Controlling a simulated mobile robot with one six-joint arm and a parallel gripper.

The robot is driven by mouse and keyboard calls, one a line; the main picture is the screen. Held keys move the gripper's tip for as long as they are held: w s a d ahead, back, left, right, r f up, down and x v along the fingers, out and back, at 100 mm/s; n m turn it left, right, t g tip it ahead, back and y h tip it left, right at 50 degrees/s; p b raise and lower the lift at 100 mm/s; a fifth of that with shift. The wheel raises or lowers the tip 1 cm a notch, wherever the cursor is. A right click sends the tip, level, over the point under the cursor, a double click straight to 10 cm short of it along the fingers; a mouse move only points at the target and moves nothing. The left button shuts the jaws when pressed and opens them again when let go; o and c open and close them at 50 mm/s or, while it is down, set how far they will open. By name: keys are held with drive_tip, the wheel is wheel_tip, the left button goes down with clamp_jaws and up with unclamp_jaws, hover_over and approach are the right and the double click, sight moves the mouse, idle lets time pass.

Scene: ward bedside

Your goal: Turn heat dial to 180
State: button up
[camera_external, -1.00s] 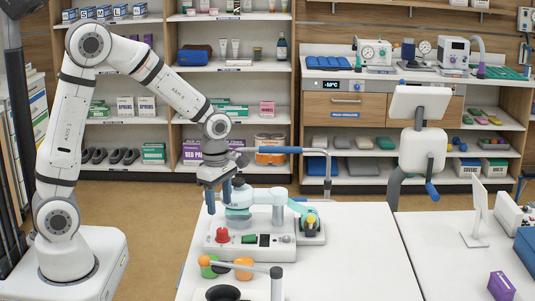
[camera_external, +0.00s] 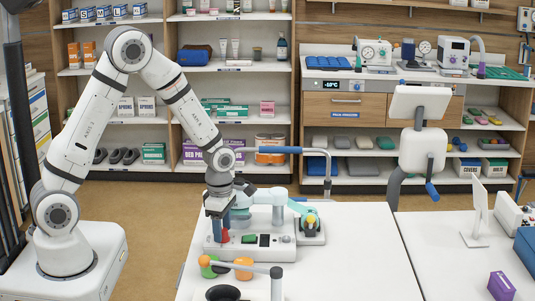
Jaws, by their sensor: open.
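A white bench device (camera_external: 262,254) stands at the near left of the white table. Its front panel has a red knob (camera_external: 225,238), a green switch (camera_external: 249,239), a small dark display (camera_external: 265,240) and a small grey knob (camera_external: 286,239). The red knob may be the heat dial; no scale or number 180 is readable. My gripper (camera_external: 218,232) is open and points down at the left of the panel. Its dark fingers are at the red knob and partly hide it. I cannot tell whether they touch it.
Green and orange round items (camera_external: 208,268), a black bowl (camera_external: 223,292) and a grey post with a bar (camera_external: 276,280) stand close in front. The table's right part (camera_external: 360,260) is clear.

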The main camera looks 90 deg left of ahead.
drive_tip(key=c, duration=1)
